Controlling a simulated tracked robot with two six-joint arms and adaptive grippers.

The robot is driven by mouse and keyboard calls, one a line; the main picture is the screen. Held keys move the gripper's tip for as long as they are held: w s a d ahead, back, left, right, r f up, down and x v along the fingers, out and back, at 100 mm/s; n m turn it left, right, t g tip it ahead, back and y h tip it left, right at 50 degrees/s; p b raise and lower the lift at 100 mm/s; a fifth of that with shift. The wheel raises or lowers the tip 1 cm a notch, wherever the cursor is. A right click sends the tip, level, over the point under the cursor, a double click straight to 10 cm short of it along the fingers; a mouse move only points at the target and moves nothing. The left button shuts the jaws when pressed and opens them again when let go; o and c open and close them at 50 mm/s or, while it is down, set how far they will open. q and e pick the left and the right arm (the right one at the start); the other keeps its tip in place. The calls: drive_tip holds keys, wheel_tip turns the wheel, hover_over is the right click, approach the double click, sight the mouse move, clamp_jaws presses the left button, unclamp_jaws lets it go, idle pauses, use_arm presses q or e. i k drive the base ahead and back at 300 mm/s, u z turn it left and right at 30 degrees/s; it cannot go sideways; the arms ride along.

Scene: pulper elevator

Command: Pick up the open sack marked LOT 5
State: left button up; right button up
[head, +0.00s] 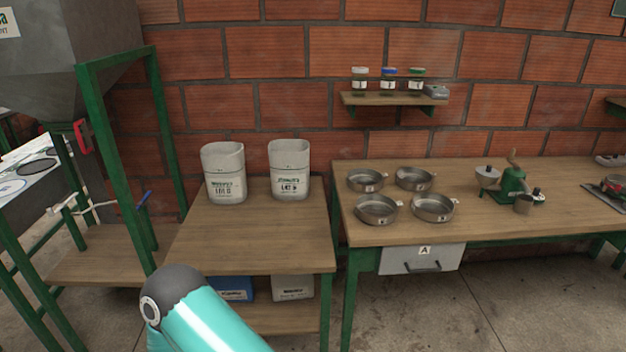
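Two pale grey open-topped sacks stand upright at the back of the low wooden table. The left sack (224,173) and the right sack (289,170) both carry a dark printed LOT label. The print is small and blurred; the right sack's number looks like 5, but I cannot be sure, and the left one's number is unclear. A gap separates the two sacks. A teal link of my own arm with a dark joint shows at the bottom, in front of the table. Neither of my grippers is in view, and nothing touches the sacks.
The low table's front top (255,245) is bare. Below it are a blue box (235,289) and a whitish container (292,288). A green frame (98,160) stands left. The right bench (480,228) holds several metal pans and a green grinder (512,184). A wall shelf (394,99) holds jars.

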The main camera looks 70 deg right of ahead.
sight(288, 158)
drive_tip(key=z, duration=0.05)
drive_tip(key=k, duration=0.55)
drive_tip(key=u, duration=1.1)
drive_tip(key=i, duration=0.1)
drive_tip(key=z, duration=2.5)
drive_tip(key=i, duration=0.85)
